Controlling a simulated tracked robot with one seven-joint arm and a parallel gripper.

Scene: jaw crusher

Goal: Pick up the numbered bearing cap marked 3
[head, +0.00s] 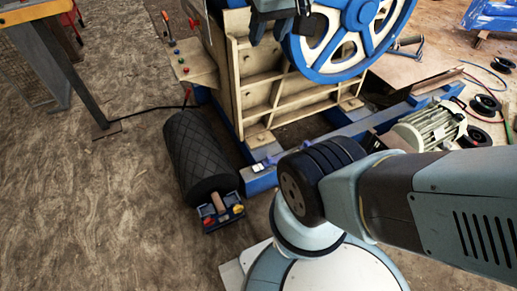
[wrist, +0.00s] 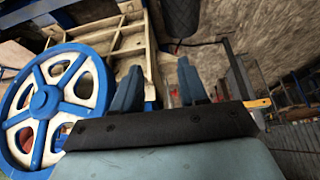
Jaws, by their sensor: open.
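I cannot make out a bearing cap marked 3 in either view; no number is readable. My gripper (wrist: 160,63) shows in the wrist view with its two blue-grey fingers apart and nothing visible between them. The crusher's pale frame (wrist: 130,42) is behind the fingers, and its blue flywheel (wrist: 98,78) is to their left. In the head view the crusher's frame (head: 245,75) and the spoked blue and white flywheel (head: 310,45) stand at top centre.
A dark ribbed roller (head: 200,155) lies left of the crusher's blue base beam (head: 262,180). A green-grey motor (head: 430,125) sits at the right. A panel with coloured knobs (head: 183,67) is on the crusher's left. The brown ground at the left (head: 80,200) is mostly clear.

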